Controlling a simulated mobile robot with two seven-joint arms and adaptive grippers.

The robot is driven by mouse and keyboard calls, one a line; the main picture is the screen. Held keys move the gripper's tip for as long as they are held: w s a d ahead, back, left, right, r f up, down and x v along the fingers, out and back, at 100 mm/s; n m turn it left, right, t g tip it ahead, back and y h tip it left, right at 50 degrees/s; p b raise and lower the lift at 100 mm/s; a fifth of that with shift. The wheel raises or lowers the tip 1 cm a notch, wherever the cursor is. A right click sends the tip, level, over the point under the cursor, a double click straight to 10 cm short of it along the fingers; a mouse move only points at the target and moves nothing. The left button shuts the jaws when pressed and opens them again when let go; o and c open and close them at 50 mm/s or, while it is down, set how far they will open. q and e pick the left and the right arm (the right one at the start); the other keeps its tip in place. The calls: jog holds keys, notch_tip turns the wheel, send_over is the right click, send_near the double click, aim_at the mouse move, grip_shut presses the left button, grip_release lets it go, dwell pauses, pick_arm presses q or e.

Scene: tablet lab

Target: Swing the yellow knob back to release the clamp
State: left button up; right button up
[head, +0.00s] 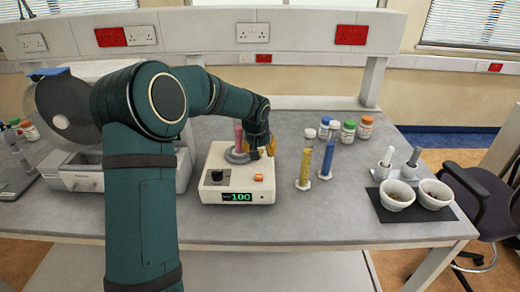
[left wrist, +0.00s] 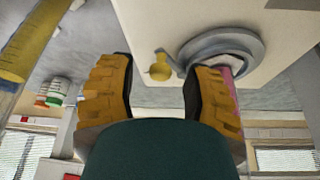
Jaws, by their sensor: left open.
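The yellow knob (left wrist: 160,70) shows in the left wrist view beside the grey ring clamp (left wrist: 222,52), on a short arm at its edge. In the head view the clamp (head: 234,157) is on top of the white device (head: 215,165), around the base of a pink tube (head: 238,134); the knob cannot be made out there behind my gripper. My left gripper (head: 264,150) is at the right side of the clamp. Its yellow-padded fingers are open, and in the left wrist view (left wrist: 157,66) the knob appears between the fingertips. Contact cannot be told. My right gripper is not in view.
The device has a green display reading 100 and an orange button (head: 258,177). Yellow and blue cylinders (head: 327,160) stand close on the right, with capped jars (head: 348,132) behind. Two mortars (head: 397,195) sit on a dark mat further right. The front bench is clear.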

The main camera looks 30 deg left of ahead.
pick_arm(q)
jog(key=shift+o, duration=0.2)
grip_shut()
jog(key=shift+s, duration=0.1)
jog(key=shift+s+a+m+p, duration=0.2)
jog(key=shift+m+p, duration=0.3)
jog(key=shift+m, duration=0.2)
jog(key=shift+s+a+m+h+p, duration=0.2)
jog(key=shift+m+h+p, duration=0.15)
jog(key=shift+m+h, duration=0.2)
jog(key=shift+c, duration=0.2)
grip_release()
jog(key=shift+w+f, duration=0.1)
